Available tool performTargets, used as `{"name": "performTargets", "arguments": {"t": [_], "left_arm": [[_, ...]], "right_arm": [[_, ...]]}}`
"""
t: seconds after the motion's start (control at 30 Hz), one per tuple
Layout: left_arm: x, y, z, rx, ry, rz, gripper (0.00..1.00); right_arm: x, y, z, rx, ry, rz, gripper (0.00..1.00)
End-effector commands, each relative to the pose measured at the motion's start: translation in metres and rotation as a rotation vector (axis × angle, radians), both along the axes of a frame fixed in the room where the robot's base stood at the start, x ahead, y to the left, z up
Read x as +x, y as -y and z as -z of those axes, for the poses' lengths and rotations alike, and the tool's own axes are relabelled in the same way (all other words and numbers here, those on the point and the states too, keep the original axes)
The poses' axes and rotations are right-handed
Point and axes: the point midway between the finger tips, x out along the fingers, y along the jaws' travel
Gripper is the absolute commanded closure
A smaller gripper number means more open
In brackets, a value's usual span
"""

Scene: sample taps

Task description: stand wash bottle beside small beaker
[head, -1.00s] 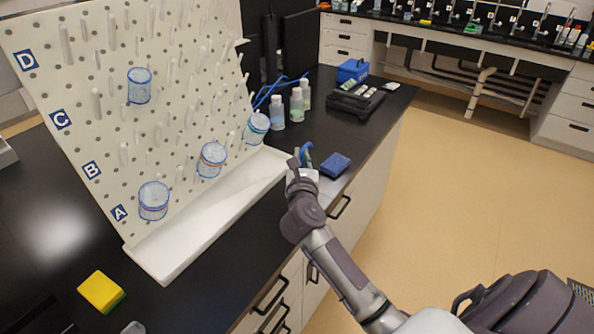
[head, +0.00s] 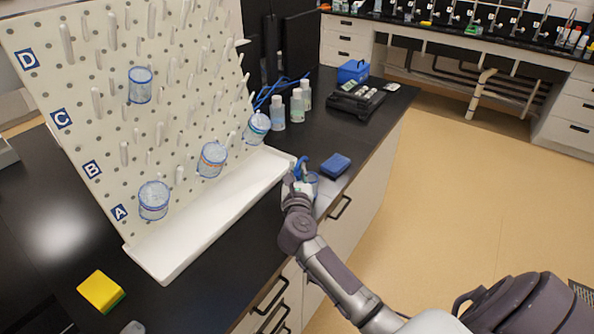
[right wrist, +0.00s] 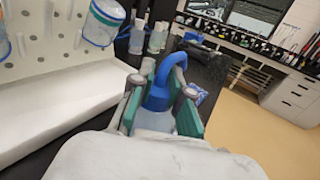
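The wash bottle, with a blue cap and curved blue spout, shows in the right wrist view (right wrist: 158,95) between my right gripper's green finger pads. In the head view its blue top (head: 301,164) rises above my right gripper (head: 299,183), near the counter's front edge. The gripper is shut on its pale body, which is mostly hidden; I cannot tell whether its base touches the counter. A small clear beaker with a bluish rim (head: 313,179) is just right of the gripper, partly hidden. My left gripper is not in view.
A white pegboard (head: 108,125) holds several blue-rimmed beakers, with a white trough (head: 190,232) below. A blue box (head: 336,165) lies just behind the small beaker. White bottles (head: 278,114) and a black tray (head: 357,101) stand farther back. A yellow sponge (head: 101,291) lies front left.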

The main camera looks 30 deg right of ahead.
Motion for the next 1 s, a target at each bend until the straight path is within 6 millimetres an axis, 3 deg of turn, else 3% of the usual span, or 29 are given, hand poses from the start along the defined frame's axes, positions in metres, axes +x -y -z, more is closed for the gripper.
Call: {"name": "performTargets", "arguments": {"t": [0.47, 1.0], "left_arm": [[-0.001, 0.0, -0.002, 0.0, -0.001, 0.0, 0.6], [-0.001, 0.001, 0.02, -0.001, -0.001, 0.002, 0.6]], "right_arm": [[-0.003, -0.003, -0.003, 0.002, -0.001, -0.002, 0.67], [-0.088, -0.059, -0.002, 0.001, 0.0, -0.001, 0.67]]}}
